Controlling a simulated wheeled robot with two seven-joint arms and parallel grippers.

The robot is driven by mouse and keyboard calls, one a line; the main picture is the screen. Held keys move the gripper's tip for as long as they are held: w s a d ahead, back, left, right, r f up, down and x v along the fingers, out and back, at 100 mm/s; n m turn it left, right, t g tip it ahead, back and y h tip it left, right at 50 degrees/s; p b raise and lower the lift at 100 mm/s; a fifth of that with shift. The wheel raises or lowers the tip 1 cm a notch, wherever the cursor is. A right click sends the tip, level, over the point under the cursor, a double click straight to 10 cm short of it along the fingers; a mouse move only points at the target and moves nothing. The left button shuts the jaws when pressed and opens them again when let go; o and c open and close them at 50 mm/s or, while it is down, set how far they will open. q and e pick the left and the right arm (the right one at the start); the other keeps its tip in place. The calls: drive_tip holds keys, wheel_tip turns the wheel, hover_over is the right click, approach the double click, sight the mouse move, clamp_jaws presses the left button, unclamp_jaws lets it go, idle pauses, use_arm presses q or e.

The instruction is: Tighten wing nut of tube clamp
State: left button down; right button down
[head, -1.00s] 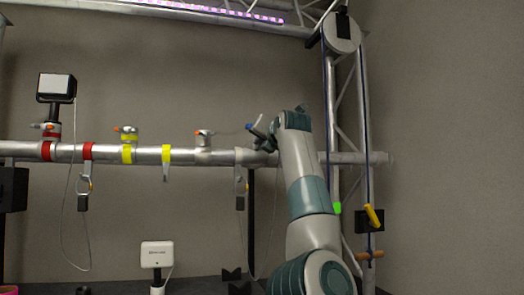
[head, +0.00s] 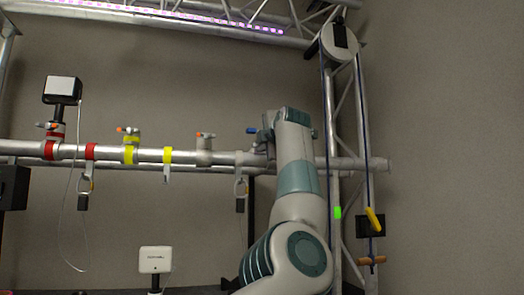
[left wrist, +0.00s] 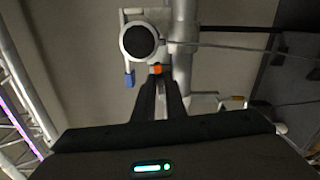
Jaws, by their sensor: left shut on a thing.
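In the left wrist view, my left gripper (left wrist: 160,84) is shut on a small orange-tipped wing nut (left wrist: 157,69). The tube clamp around it is mostly hidden by the fingers and a round black-faced part. A blue-tipped lever (left wrist: 129,79) hangs just left of the fingers. The metal tube (left wrist: 183,62) runs up behind them. In the head view, my left gripper (head: 267,136) is at the tube (head: 222,157), partly hidden by its own wrist. The blue tip (head: 252,130) shows beside it. My right gripper is not in view.
Clamps with orange-tipped nuts (head: 204,137) and red and yellow bands (head: 167,156) sit along the tube to the left. A lamp (head: 62,92) stands on it. A truss post (head: 335,180) with a pulley and blue rope rises close to my arm's right.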

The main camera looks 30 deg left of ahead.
use_arm(q)
drive_tip(key=shift+m, duration=0.8)
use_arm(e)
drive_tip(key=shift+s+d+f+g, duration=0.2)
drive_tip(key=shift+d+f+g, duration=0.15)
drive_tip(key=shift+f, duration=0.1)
use_arm(q)
drive_tip(key=c, duration=1.8)
unclamp_jaws()
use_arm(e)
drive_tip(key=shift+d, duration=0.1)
use_arm(q)
drive_tip(key=shift+b, duration=0.35)
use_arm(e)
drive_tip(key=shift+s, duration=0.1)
